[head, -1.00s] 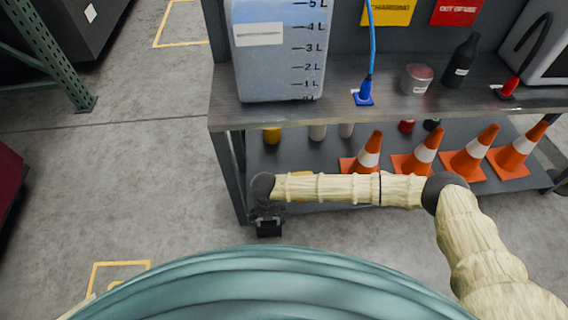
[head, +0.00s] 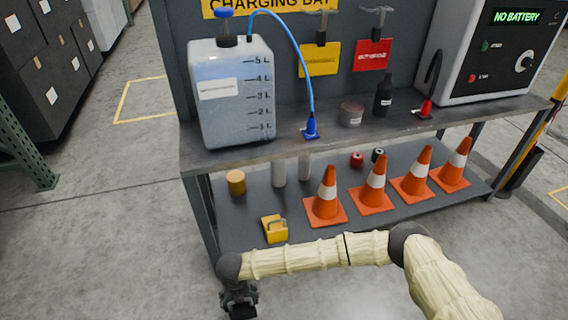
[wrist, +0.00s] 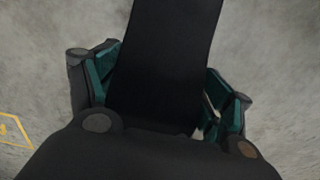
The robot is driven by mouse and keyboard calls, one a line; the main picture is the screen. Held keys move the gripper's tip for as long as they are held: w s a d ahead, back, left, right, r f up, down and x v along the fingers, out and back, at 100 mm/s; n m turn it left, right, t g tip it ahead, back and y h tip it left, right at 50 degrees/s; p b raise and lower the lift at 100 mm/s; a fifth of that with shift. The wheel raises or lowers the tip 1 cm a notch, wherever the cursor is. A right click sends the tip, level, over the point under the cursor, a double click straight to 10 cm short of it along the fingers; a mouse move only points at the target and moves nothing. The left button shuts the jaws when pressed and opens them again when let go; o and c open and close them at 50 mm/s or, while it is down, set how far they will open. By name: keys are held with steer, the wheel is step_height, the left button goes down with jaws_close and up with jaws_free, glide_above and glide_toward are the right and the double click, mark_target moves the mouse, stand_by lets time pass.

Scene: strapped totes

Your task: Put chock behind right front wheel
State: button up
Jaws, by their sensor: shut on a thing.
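My gripper (head: 239,298) hangs low at the bottom left of the head view, in front of the shelf's left leg. In the wrist view its teal-padded fingers (wrist: 163,88) are on both sides of a black, flat-sided block (wrist: 168,50), which I take to be the chock. The gripper is shut on it and the block is clear of the shelf. The block's far end runs out of the top of the wrist view, so its full shape is hidden. No wheel shows in either view.
A charging bench (head: 240,157) stands ahead with a blue-capped jug (head: 232,110) on top. Its lower shelf holds several orange cones (head: 326,197) and a yellow block (head: 274,229). A green rack post (head: 22,150) stands at the left. Grey floor (head: 100,240) between them is clear.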

steer(key=shift+w+d+r, duration=0.1)
steer(key=shift+d+r, duration=0.05)
steer(key=shift+r, duration=0.15)
steer(key=shift+w+d+r+n, duration=0.15)
steer(key=shift+w+d+n, duration=0.25)
steer(key=shift+n, duration=0.1)
steer(key=shift+w+d+r, duration=0.15)
steer(key=shift+d+r, duration=0.05)
steer(key=shift+r, duration=0.05)
steer(key=w+d+r+n, duration=0.4)
steer(key=d+r+n, duration=0.4)
steer(key=r, duration=0.1)
steer(key=w+d+r+n, duration=0.4)
steer(key=d+r+n, duration=0.4)
steer(key=d+r, duration=0.15)
steer(key=w+d+r+n, duration=0.4)
steer(key=d+r+n, duration=0.35)
steer(key=r, duration=0.25)
steer(key=s+d+r+n+p, duration=0.2)
steer(key=d+r+n+p, duration=0.1)
steer(key=r+p, duration=0.8)
steer(key=s+d+r+n+p, duration=0.3)
steer(key=r+n+p, duration=0.2)
steer(key=r+p, duration=0.6)
steer(key=p, duration=0.4)
steer(key=shift+r, duration=0.25)
